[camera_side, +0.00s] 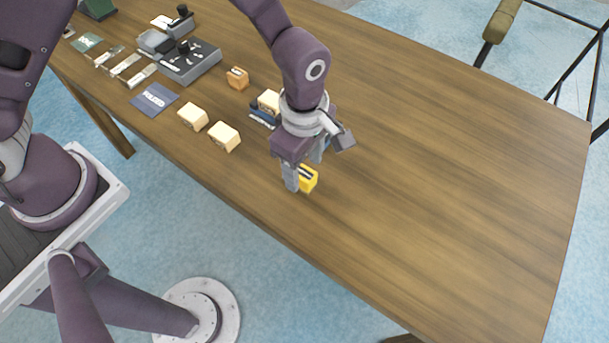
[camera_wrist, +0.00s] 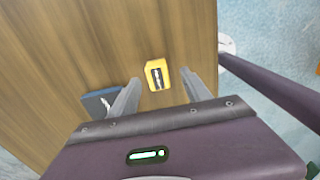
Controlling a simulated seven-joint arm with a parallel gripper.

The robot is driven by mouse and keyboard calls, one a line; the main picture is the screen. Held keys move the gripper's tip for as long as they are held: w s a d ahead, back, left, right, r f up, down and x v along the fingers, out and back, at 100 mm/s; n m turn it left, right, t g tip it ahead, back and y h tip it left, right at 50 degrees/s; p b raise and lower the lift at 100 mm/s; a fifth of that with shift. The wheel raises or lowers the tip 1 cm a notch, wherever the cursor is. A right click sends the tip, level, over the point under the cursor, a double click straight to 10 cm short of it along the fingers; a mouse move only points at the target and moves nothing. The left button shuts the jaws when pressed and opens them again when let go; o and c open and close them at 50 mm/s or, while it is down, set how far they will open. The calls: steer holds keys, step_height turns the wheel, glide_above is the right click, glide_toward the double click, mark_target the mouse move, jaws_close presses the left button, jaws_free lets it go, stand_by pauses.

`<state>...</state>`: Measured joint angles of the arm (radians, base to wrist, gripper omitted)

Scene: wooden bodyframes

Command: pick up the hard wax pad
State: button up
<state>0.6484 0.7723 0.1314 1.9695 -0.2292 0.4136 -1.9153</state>
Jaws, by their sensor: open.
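A yellow block (camera_side: 309,179) with a dark-and-white label on top lies on the table; I take it to be the hard wax pad, though I cannot read its label. It also shows in the wrist view (camera_wrist: 158,75), in the gap between my fingertips. My gripper (camera_side: 304,171) is open, with one finger on each side of the block's position and gaps to both fingers in the wrist view (camera_wrist: 160,83). The near finger partly hides the block in the side view. I cannot tell how far the fingertips are above the table.
A dark blue item (camera_side: 262,118) and a cream block lie just behind my gripper. Two cream blocks (camera_side: 224,136), an orange block (camera_side: 237,78), a dark blue pad (camera_side: 155,98) and a grey tool tray (camera_side: 190,66) are farther left. The table's right side is clear.

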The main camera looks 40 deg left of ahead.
mark_target(304, 173)
step_height(304, 173, down, 4)
steer(key=shift+w+r, duration=0.15)
steer(key=shift+r, duration=0.1)
jaws_close()
step_height(304, 173, up, 10)
steer(key=shift+r, duration=0.1)
steer(key=c, duration=0.7)
jaws_free()
jaws_close()
